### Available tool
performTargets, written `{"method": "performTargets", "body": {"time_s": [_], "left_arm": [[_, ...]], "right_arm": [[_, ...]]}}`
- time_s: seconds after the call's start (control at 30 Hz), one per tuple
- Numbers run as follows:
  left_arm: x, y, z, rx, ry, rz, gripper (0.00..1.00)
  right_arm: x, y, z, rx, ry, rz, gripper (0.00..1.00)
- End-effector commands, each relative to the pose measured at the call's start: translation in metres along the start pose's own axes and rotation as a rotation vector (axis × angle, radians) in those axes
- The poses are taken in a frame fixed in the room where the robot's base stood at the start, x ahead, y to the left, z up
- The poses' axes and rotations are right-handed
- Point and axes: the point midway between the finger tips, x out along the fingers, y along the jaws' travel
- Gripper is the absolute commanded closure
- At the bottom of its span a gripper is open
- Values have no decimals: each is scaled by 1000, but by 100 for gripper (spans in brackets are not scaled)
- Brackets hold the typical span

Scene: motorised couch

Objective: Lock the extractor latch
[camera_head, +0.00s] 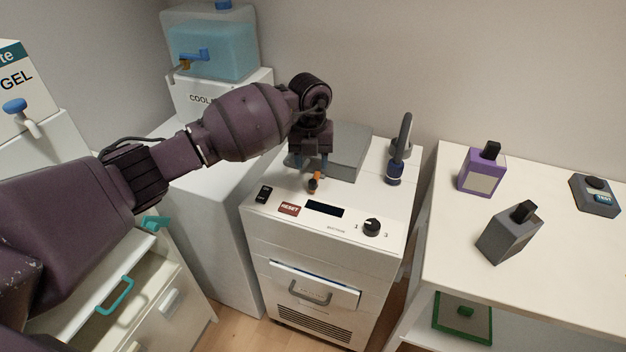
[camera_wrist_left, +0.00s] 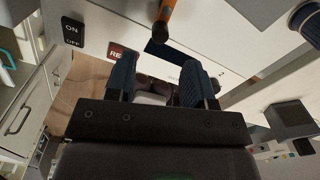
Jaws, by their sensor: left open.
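The white extractor cabinet (camera_head: 340,235) stands in the middle of the head view. A small latch with an orange tip and a dark base (camera_head: 314,183) sits on its top panel, in front of the grey lid (camera_head: 348,150). The orange and dark piece (camera_wrist_left: 164,22) also shows at the top of the left wrist view. My left gripper (camera_head: 308,170) is over the panel just behind the latch in the picture, fingers pointing down. Its fingers (camera_wrist_left: 159,65) are apart with nothing seen between them. Contact with the latch cannot be told. My right gripper is not in view.
The panel has a black ON/OFF switch (camera_head: 264,193), a red RESET label (camera_head: 289,209), a dark display (camera_head: 325,209) and a knob (camera_head: 372,227). A dark upright handle (camera_head: 399,150) stands to the right. A white table (camera_head: 560,235) holds purple and grey containers further right.

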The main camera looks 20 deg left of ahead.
Motion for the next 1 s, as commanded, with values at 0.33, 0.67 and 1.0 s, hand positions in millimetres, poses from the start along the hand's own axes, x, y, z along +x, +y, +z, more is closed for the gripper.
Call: {"method": "performTargets", "body": {"time_s": [0.33,0.67,1.0], "left_arm": [[55,0,-1,1,4,0,52],[64,0,0,1,-1,-1,52],[64,0,0,1,-1,-1,79]], "right_arm": [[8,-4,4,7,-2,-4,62],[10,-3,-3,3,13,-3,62],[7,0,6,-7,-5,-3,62]]}}
